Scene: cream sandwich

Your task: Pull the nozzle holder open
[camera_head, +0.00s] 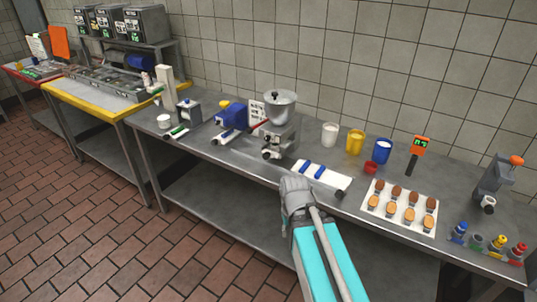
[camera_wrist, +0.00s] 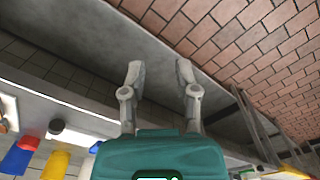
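The machine is not recognisable in the wrist view.
A white mat (camera_head: 334,178) with blue items lies right of the machine. Behind are white, yellow (camera_head: 355,141) and blue (camera_head: 381,151) cups. A tray (camera_head: 429,213) of biscuits, coloured nozzles (camera_head: 477,242) and a grey dispenser (camera_head: 493,182) stand farther right. A blue-and-grey device (camera_head: 231,115) is left.

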